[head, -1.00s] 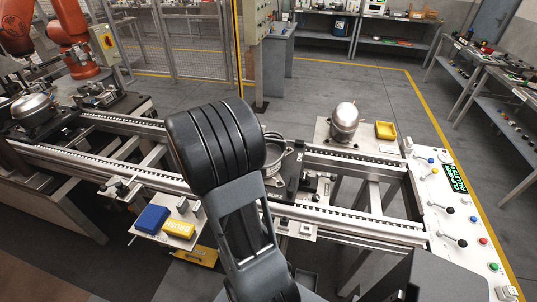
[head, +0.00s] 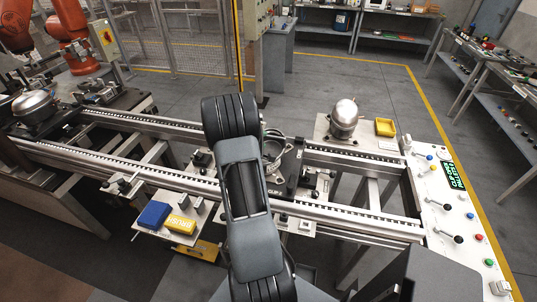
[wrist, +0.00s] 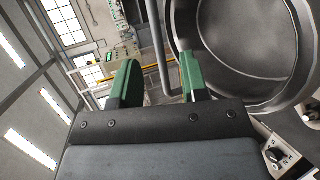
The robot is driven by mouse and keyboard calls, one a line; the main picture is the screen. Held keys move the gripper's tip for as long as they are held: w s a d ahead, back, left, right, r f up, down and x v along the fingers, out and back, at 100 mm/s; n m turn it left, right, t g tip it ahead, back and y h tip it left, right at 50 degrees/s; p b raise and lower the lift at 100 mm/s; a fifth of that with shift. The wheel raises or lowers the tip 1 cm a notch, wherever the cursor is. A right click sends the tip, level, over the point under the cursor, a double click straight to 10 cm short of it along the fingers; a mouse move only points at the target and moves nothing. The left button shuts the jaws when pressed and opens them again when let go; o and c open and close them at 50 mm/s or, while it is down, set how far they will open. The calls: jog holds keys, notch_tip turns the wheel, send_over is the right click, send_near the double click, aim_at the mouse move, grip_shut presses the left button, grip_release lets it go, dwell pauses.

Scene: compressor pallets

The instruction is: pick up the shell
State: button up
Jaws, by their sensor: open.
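In the wrist view, a large round grey metal shell (wrist: 240,50), hollow and open towards the camera, fills the upper right. My gripper (wrist: 154,72) has two green fingers, spread apart with nothing held between them. The right finger overlaps the shell's left rim in the picture; I cannot tell whether it touches. The left finger is clear of the shell. In the head view my arm hides the gripper and part of the round open metal part (head: 271,147) on the middle pallet. I cannot tell for certain that this is the same shell.
A shiny domed compressor (head: 344,117) stands on a plate behind the conveyor (head: 350,155), beside a yellow tray (head: 385,127). Another dome (head: 34,106) is at the far left. Blue (head: 154,214) and yellow (head: 181,225) blocks sit in front. A control panel (head: 455,210) is at right.

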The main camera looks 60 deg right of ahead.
aim_at(268, 136)
jog(key=shift+p+x, duration=0.6)
jog(key=shift+x, duration=2.05)
grip_shut()
jog(key=shift+r, duration=0.25)
